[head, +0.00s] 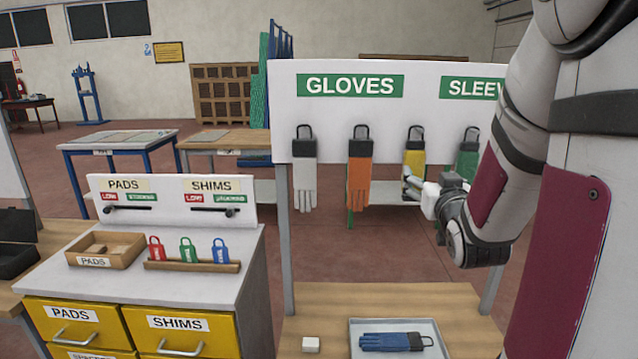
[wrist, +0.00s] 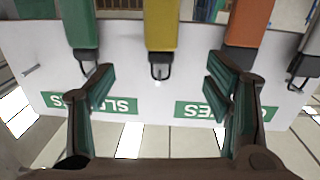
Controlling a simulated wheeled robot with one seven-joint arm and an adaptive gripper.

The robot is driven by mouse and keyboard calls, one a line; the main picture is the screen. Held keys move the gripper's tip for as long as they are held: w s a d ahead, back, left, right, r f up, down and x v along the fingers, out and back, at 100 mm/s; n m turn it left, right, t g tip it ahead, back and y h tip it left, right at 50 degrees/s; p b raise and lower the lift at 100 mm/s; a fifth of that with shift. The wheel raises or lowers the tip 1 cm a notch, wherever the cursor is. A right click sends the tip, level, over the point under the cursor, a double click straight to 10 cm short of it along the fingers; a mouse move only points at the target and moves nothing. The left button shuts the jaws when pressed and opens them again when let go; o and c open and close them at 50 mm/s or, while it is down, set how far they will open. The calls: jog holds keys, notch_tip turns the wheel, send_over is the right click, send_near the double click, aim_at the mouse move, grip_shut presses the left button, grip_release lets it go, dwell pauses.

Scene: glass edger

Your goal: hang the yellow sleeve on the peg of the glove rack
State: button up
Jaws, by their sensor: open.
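The yellow sleeve (head: 414,162) hangs upright against the white board of the glove rack (head: 330,130), its dark cuff and loop at the top, level with its neighbours. In the wrist view, which is upside down, the yellow sleeve (wrist: 161,28) and its loop lie between the finger lines, with clear gaps on both sides. The peg is too small to make out clearly, but the sleeve stays up with no finger on it. My gripper (wrist: 158,88) is open and empty in front of the board. In the head view, my gripper (head: 412,184) overlaps the sleeve's lower part.
A white glove (head: 304,180) and an orange glove (head: 360,178) hang left of the sleeve, a green sleeve (head: 467,160) close on its right.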

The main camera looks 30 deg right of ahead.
aim_at(416, 154)
jog(key=p+x, duration=0.1)
jog(key=x, duration=1.2)
jog(key=shift+w+d, duration=0.2)
jog(key=shift+w, duration=0.1)
jog(key=c, duration=1.2)
jog(key=shift+c, duration=0.2)
jog(key=shift+r+p, duration=0.2)
jog(key=shift+p, duration=0.1)
jog(key=shift+r, duration=0.4)
